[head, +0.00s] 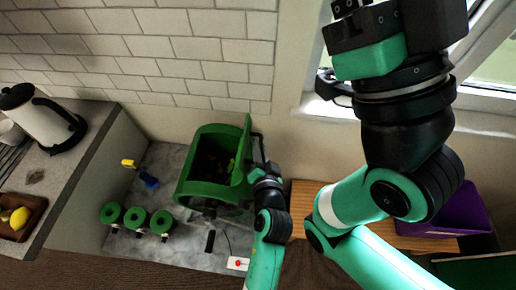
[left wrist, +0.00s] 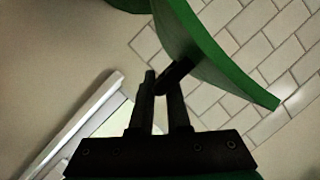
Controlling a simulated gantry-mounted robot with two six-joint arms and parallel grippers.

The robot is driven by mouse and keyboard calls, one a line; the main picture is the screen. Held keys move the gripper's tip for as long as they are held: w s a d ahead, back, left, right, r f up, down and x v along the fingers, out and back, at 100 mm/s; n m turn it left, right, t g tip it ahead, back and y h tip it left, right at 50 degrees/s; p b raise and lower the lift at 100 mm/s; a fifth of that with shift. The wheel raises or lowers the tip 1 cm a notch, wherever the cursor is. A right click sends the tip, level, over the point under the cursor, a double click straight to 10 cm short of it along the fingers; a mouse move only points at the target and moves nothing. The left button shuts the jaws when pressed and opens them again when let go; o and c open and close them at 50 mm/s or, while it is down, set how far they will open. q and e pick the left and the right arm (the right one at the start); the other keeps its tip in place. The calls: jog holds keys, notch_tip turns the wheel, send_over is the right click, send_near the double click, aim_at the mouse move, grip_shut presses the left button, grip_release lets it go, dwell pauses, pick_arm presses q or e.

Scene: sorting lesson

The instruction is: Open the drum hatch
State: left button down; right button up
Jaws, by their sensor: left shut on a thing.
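The green drum (head: 186,185) sits on the grey worktop in the head view. Its top opening shows a dark inside with some small yellow-green bits. The green hatch (head: 243,150) stands tilted up along the right side of the opening, swung clear of it. In the left wrist view the hatch (left wrist: 215,58) is a curved green panel with a black handle (left wrist: 174,76). My left gripper (head: 258,152) is at the hatch's right side. Its fingers (left wrist: 163,88) are shut on the handle. My right arm fills the right of the head view; its fingertips do not show.
Several green rolls (head: 137,218) stand left of the drum. A yellow and blue item (head: 140,173) lies behind them. A small white box with a red button (head: 238,263) is in front. A purple bin (head: 458,212) stands right. A kettle (head: 45,118) is far left.

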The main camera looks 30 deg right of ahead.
pick_arm(q)
jog(key=shift+f, duration=0.1)
jog(key=c, duration=0.9)
grip_release()
jog(key=shift+s+a, duration=0.1)
jog(key=shift+s, duration=0.1)
jog(key=p+v, duration=0.3)
jog(key=v, duration=0.8)
jog(key=shift+s+p, duration=0.1)
jog(key=shift+p, duration=0.25)
jog(key=shift+a+r, duration=0.1)
jog(key=shift+r, duration=0.2)
